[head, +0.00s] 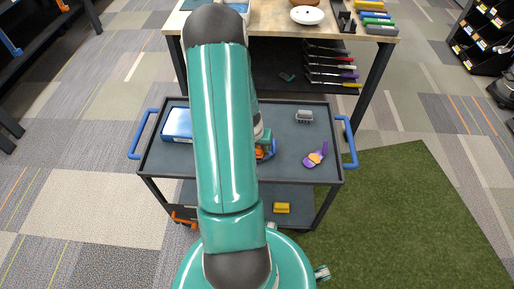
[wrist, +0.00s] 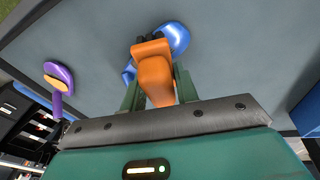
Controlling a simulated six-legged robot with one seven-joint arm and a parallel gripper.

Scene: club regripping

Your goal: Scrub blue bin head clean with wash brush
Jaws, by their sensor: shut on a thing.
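My gripper (wrist: 157,85) points down over the cart top and is shut on an orange, block-like piece (wrist: 155,72). A rounded, glossy blue head (wrist: 176,38) shows just beyond the orange piece; I cannot tell whether the two are joined. In the head view my arm hides most of this spot, with a little orange (head: 260,153) showing at its right side. A grey piece that looks like a brush (head: 304,116) lies at the cart's back right. A blue box, perhaps the bin (head: 177,122), stands at the cart's left.
A purple head with an orange patch (head: 315,156) lies right of my gripper on the dark cart top (head: 285,180). Blue handles (head: 349,145) stick out at the cart's sides. A yellow block (head: 282,208) is on the lower shelf. A workbench (head: 280,23) stands behind.

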